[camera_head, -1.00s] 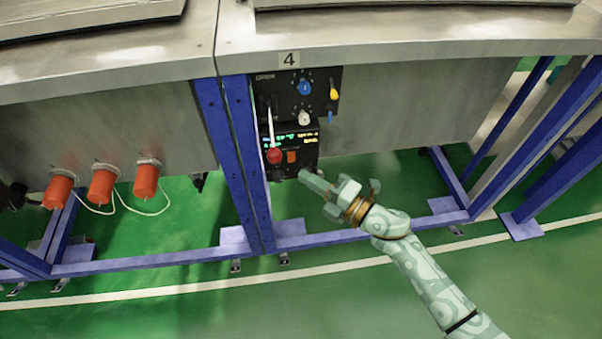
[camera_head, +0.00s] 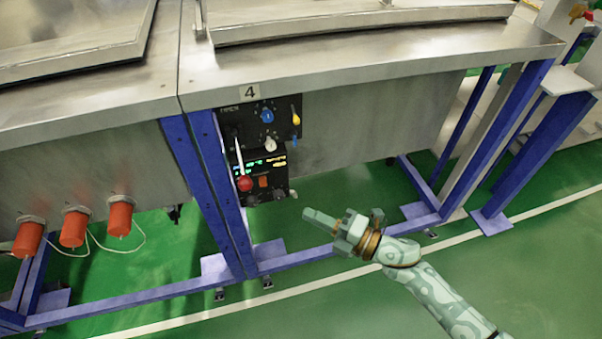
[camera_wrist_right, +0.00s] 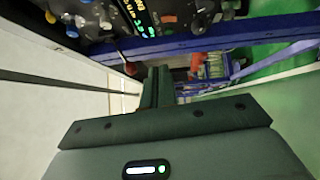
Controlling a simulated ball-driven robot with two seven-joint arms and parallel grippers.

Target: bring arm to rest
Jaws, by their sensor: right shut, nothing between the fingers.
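My right arm comes in from the lower right in the head view. Its gripper (camera_head: 308,214) is shut and empty, pointing left below and to the right of the control panel (camera_head: 262,165). It is apart from the panel, over the green floor. In the right wrist view the two dark fingers (camera_wrist_right: 156,88) lie together with nothing between them. The panel carries a red ball-ended lever (camera_head: 244,183), a blue knob (camera_head: 267,116), a white knob (camera_head: 271,144) and a yellow one (camera_head: 296,117). My left gripper is not in view.
A steel bench (camera_head: 340,75) with a label "4" stands on blue legs (camera_head: 222,200). Orange plugs (camera_head: 120,217) with white cords hang at the left. A blue floor rail (camera_head: 130,302) runs along the bottom. The green floor (camera_head: 320,310) in front is open.

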